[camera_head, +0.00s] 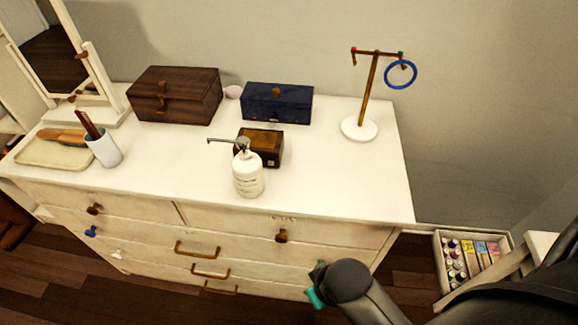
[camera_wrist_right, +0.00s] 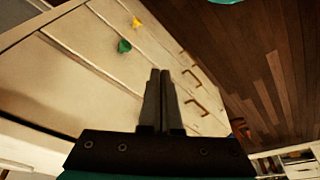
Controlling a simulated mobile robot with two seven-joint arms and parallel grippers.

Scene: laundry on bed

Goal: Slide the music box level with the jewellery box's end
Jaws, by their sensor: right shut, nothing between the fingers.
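A small dark box with a brass-coloured top (camera_head: 262,143), which looks like the music box, sits mid-dresser behind a white pump bottle (camera_head: 248,178) that partly covers it. A navy box (camera_head: 277,103) stands just behind it, against the wall. A larger dark wooden box (camera_head: 175,95) with a clasp stands further left. Which of these two is the jewellery box I cannot tell for sure. My right gripper (camera_wrist_right: 160,72) is shut and empty, in front of the dresser's drawers and below its top, away from the boxes. My left gripper is not in view.
The white dresser top (camera_head: 330,180) is clear at the front right. A stand with a blue ring (camera_head: 359,127) is at the back right. A cup (camera_head: 103,148), tray (camera_head: 45,153) and mirror are at the left. Drawer knobs and handles stick out in front.

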